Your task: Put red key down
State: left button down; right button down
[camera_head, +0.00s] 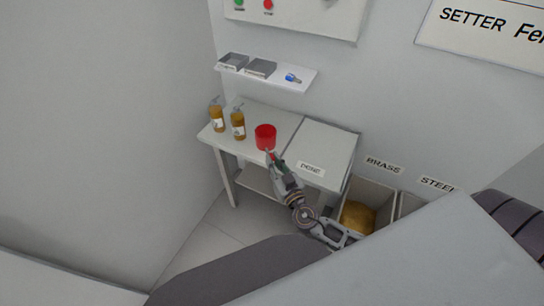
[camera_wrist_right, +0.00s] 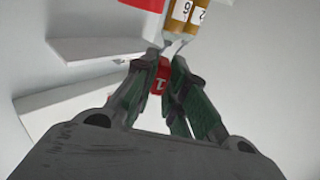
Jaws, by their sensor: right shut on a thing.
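My right gripper (camera_head: 271,158) reaches over the front of the small table, just in front of the red cup-like container (camera_head: 265,137). In the right wrist view its fingers (camera_wrist_right: 166,62) are shut on a small red piece with a white mark, which I take as the red key (camera_wrist_right: 162,76). In the head view the key is too small to make out clearly. The red container also shows at the top of the wrist view (camera_wrist_right: 142,4). Whether the key touches anything besides the fingers cannot be told. My left gripper is not in view.
Two amber pump bottles (camera_head: 238,124) stand left of the red container. A panel labelled DONE (camera_head: 322,150) lies to the right. Bins marked BRASS (camera_head: 371,191) and STEEL are further right. A wall shelf (camera_head: 300,84) above holds grey trays and a blue item.

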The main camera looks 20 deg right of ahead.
jog(key=a+r+n+g+y, duration=0.2)
jog(key=a+r+y, duration=0.3)
jog(key=r, duration=0.5)
jog(key=s+a+r+n+g+y, duration=0.1)
jog(key=a+r+n+g+y, duration=0.1)
jog(key=a+r+n+y, duration=0.3)
jog(key=shift+a+r+n+y, duration=0.3)
jog(key=shift+a+r+y, duration=0.2)
jog(key=shift+a+r, duration=1.9)
jog(key=shift+d+r, duration=0.3)
jog(key=shift+r, duration=0.05)
